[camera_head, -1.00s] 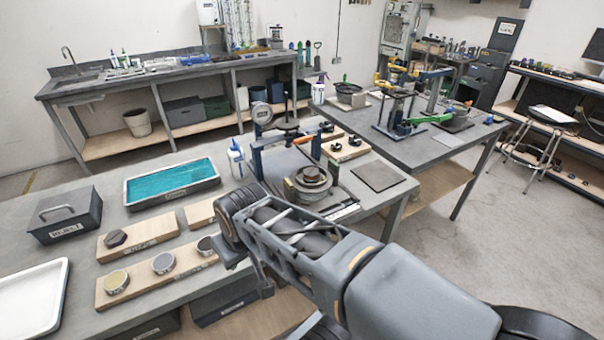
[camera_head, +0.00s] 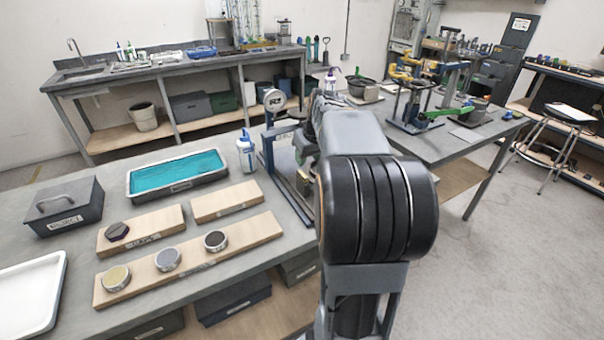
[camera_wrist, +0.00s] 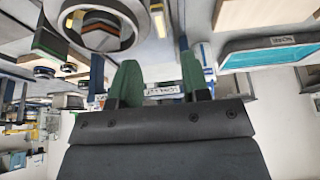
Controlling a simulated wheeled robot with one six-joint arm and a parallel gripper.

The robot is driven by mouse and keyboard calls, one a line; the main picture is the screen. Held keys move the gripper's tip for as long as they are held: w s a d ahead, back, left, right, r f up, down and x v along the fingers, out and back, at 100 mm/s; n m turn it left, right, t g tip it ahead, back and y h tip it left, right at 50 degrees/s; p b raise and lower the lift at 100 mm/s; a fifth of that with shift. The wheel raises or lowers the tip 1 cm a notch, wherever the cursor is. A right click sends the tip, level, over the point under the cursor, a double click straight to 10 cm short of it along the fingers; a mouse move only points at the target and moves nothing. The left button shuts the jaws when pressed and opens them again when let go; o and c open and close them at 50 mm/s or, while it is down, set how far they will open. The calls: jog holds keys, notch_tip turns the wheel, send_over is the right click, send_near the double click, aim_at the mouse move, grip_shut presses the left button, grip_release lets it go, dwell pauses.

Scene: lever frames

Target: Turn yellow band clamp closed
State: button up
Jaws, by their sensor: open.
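My gripper (camera_wrist: 160,82) shows in the wrist view with two green fingers apart and nothing between them. A round metal ring around a dark block (camera_wrist: 100,28) is in the upper left of the wrist view, apart from the fingers. A small brass-yellow part (camera_wrist: 158,20) stands beside the ring; a brass-yellow part (camera_head: 303,180) also shows beside my arm in the head view. I cannot tell whether either is the yellow band clamp or its lever. My arm covers the round fixture in the head view.
A blue upright stand with a round gauge (camera_head: 273,100) and a white bottle (camera_head: 246,152) are left of my arm. A teal-filled tray (camera_head: 178,172) and wooden boards with round pucks (camera_head: 188,258) lie further left. A second bench (camera_head: 455,150) holds yellow- and green-handled tools.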

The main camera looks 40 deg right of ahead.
aim_at(302, 173)
jog(key=x, duration=0.8)
jog(key=shift+w+f, duration=0.1)
jog(key=shift+f, duration=0.05)
jog(key=shift+c, duration=0.3)
grip_shut()
